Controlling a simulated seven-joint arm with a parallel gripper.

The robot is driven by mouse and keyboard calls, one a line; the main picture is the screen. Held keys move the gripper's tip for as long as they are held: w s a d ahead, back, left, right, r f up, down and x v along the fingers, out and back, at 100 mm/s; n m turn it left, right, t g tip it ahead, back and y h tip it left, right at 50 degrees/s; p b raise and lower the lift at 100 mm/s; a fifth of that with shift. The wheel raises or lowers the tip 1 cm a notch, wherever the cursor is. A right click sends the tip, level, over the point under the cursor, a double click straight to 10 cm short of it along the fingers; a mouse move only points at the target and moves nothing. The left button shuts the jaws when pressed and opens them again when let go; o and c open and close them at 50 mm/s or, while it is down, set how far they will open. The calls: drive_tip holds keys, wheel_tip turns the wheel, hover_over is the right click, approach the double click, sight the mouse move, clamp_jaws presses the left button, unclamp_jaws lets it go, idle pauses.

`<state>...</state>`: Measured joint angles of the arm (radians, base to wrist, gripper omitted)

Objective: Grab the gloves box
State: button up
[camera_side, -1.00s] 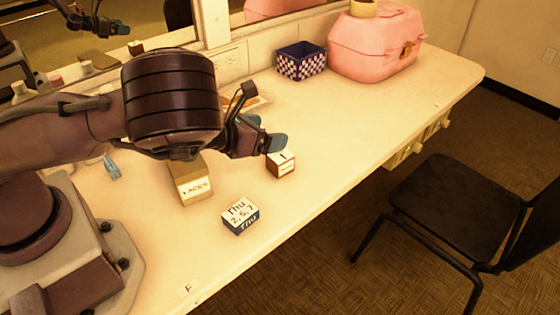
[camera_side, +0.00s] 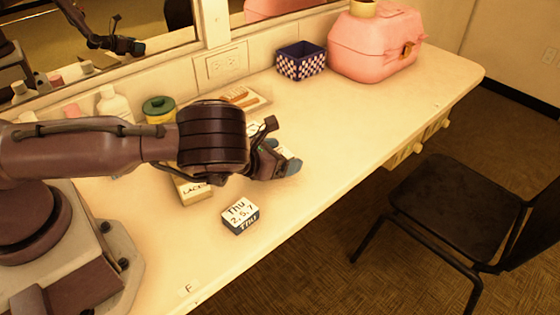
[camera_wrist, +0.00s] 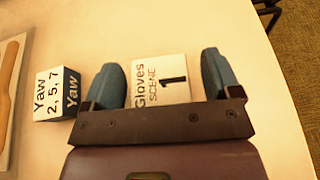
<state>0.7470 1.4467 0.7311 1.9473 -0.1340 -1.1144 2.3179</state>
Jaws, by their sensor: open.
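The gloves box (camera_wrist: 160,82) is a small white box lettered "Gloves SCENE 1". In the wrist view it shows between the two blue fingers of my gripper (camera_wrist: 163,72), with a narrow gap on each side; its lower end is hidden by the gripper's dark bar. My gripper is open and holds nothing. In the side view my gripper (camera_side: 287,160) is low over the counter, and it hides the gloves box there.
A "Yaw 2, 5, 7" box (camera_wrist: 57,93) stands left of the left finger. A "Thu" box (camera_side: 240,216) and a laces box (camera_side: 194,191) stand nearer the front. A checkered basket (camera_side: 302,62) and a pink case (camera_side: 375,45) are farther back.

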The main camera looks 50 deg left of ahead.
drive_tip(key=shift+w, duration=0.15)
drive_tip(key=c, duration=1)
drive_tip(key=shift+c, duration=0.2)
